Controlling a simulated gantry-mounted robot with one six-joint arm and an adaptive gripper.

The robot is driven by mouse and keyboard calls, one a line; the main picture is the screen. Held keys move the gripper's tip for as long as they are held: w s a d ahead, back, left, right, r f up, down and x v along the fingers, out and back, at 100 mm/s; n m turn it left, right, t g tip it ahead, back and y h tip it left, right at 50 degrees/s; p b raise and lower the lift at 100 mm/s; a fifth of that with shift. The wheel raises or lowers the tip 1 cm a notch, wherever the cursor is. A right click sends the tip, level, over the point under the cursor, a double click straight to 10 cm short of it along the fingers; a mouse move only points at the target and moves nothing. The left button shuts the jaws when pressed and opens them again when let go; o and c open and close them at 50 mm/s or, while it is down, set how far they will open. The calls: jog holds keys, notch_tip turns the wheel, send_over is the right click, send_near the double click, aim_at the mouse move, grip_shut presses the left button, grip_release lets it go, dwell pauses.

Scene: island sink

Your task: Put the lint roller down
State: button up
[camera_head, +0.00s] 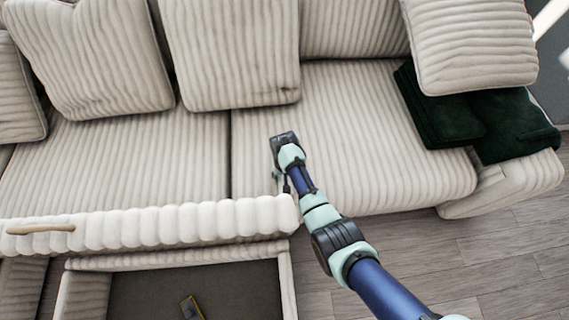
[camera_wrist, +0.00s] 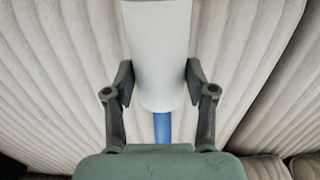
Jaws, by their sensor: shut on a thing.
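The lint roller, a white cylinder (camera_wrist: 158,40) with a blue handle (camera_wrist: 162,127), is in the middle of the wrist view. My gripper (camera_wrist: 160,84) has one dark finger on each side of the white cylinder and is shut on it. The cylinder's top end is cut off by the picture edge. Pale ribbed upholstery lies behind it; I cannot tell whether the roller touches it. In the head view my arm reaches over the sofa's right seat (camera_head: 370,130), near the seam and front edge. The lint roller cannot be made out there.
Large ribbed cushions (camera_head: 230,50) lean along the sofa's back. A dark green folded cloth (camera_head: 440,110) lies at the right end, partly under a cushion. A padded ribbed edge (camera_head: 150,222) and an open dark-floored compartment (camera_head: 240,290) are in front. The left seat (camera_head: 120,155) is clear.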

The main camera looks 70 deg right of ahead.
notch_tip(320, 180, down, 3)
jog(key=shift+r+b, duration=0.1)
jog(key=shift+b, duration=0.35)
jog(key=shift+r, duration=0.1)
jog(key=o, duration=1.3)
jog(key=shift+f, duration=0.2)
jog(key=shift+o, duration=0.2)
notch_tip(320, 180, up, 12)
jog(key=p, duration=0.7)
jog(key=shift+r, duration=0.2)
